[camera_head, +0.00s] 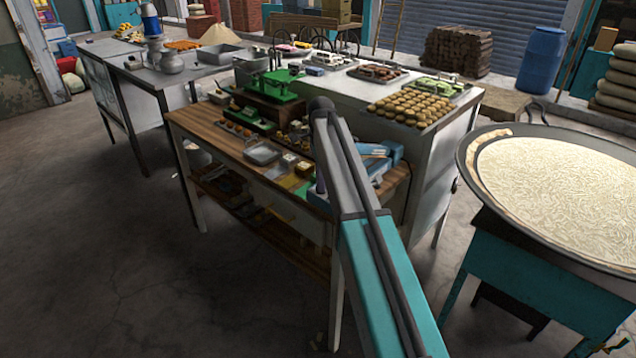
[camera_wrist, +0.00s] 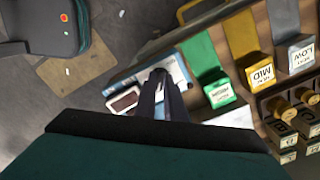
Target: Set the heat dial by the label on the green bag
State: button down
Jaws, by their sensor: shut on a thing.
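In the wrist view my gripper (camera_wrist: 160,82) has its dark fingers close together over a pale blue and white item (camera_wrist: 182,72). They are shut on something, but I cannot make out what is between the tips. To the right, a green strip (camera_wrist: 201,53) ends in a green piece with a white label (camera_wrist: 220,94); its print is upside down and too small to read surely. Brass knobs (camera_wrist: 281,107) stand at the right edge. In the head view my arm hides the gripper.
The wooden work table (camera_head: 203,126) carries green scales (camera_head: 275,84), a grey tray (camera_head: 262,153) and small goods. A blue box (camera_head: 385,157) sits at its right end. A wide pan (camera_head: 478,150) stands to the right. The floor at front left is clear.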

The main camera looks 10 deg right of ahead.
jog(key=shift+s+f+m, duration=0.1)
jog(key=shift+s+m, duration=0.05)
jog(key=shift+m, duration=0.75)
jog(key=shift+d, duration=0.1)
jog(key=c, duration=1.9)
grip_release()
jog(key=shift+o, duration=0.3)
jog(key=shift+r, duration=0.2)
jog(key=shift+w+r+b, duration=0.2)
jog(key=shift+r+b, duration=0.1)
jog(key=shift+r, duration=0.5)
notch_tip(320, 180, up, 12)
jog(key=b, duration=0.2)
jog(key=shift+s+b, duration=0.15)
jog(key=shift+b, duration=0.25)
jog(key=shift+f, duration=0.15)
